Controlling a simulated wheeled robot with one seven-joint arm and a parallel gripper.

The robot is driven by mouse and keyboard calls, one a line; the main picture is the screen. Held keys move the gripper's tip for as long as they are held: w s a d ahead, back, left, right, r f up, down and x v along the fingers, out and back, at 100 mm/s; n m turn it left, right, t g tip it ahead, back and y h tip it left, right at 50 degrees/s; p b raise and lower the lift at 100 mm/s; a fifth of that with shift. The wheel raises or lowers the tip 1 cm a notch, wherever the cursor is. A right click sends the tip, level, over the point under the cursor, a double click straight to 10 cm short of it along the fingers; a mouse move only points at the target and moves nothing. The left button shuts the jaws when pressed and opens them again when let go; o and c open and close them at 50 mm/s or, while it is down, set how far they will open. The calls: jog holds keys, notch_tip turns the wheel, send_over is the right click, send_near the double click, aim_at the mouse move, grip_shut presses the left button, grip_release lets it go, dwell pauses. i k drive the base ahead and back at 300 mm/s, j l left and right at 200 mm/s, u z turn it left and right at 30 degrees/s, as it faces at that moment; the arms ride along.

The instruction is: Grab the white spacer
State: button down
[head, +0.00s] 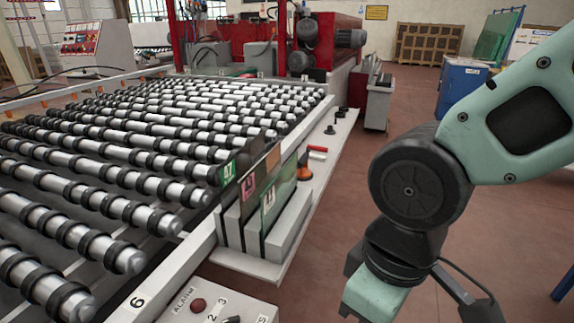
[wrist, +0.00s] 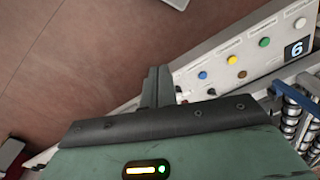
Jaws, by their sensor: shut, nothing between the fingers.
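I cannot clearly make out the white spacer. A small whitish piece (head: 317,148) lies beside a red cylinder (head: 317,156) on the grey side ledge (head: 285,235) of the roller table in the head view; it is too small to tell whether it is the spacer. No white spacer is plain in the wrist view. My gripper (wrist: 159,70) is shut and empty in the wrist view, its fingers together above the floor beside a button panel. In the head view my arm hangs down at the right, apart from the ledge, with the fingertips out of the frame.
The roller table (head: 130,130) fills the left. Upright glass samples (head: 268,205) stand in a rack on the ledge. An orange-based item (head: 304,173) and black knobs (head: 329,129) sit behind them. A button panel (wrist: 245,60) is close to my fingers. Floor right of the ledge is clear.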

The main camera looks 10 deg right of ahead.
aim_at(318, 157)
jog(key=i+l, duration=0.25)
jog(key=l, duration=0.15)
jog(key=i+l, duration=0.3)
jog(key=i+l+u, duration=0.35)
jog(key=i, duration=0.5)
jog(key=i+l+u, duration=0.4)
jog(key=i+l, duration=0.35)
